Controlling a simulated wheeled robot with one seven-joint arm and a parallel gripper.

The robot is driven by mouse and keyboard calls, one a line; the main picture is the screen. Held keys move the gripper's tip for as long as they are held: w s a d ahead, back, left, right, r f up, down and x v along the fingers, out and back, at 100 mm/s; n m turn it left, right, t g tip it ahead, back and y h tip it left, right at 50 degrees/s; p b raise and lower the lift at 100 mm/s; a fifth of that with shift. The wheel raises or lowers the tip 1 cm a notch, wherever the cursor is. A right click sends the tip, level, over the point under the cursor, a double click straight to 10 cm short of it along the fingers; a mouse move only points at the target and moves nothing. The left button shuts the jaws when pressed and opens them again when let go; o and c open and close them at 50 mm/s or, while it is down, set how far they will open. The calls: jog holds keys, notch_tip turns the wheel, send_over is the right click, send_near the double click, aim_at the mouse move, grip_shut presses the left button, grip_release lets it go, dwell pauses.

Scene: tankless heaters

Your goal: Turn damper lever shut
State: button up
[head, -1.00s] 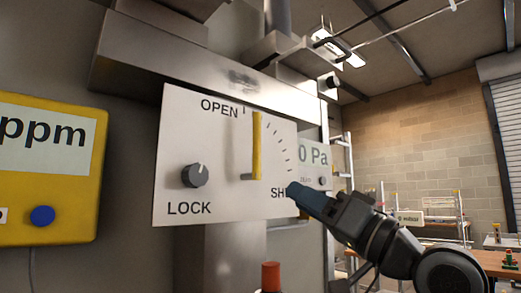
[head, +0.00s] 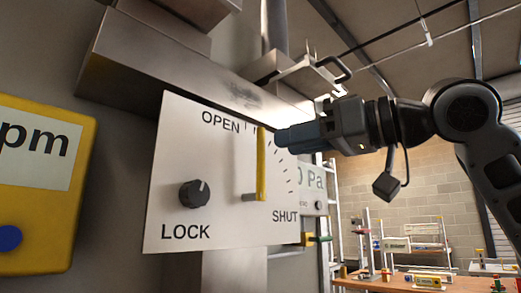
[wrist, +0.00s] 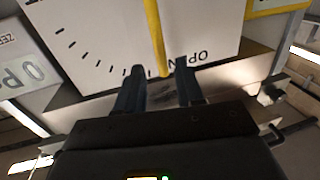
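The yellow damper lever (head: 261,168) stands upright on a white panel (head: 215,155), its tip near the OPEN end of the tick scale. SHUT is printed at the panel's lower right. My gripper (head: 279,138) is just right of the lever's upper part in the head view. In the wrist view my gripper (wrist: 161,72) has its two fingers apart, with the tip of the lever (wrist: 153,30) showing between them. Whether the fingers reach fully around it or touch it I cannot tell.
A black LOCK knob (head: 194,193) sits at the panel's lower left. A yellow ppm meter (head: 75,235) is on the left. A Pa gauge (head: 313,183) is partly hidden behind the panel's right edge. A metal duct box (head: 150,70) overhangs the panel. A cluttered bench (head: 390,285) stands at right.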

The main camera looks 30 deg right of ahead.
aim_at(261, 148)
jog(key=x, duration=0.7)
grip_shut()
dwell(0.3)
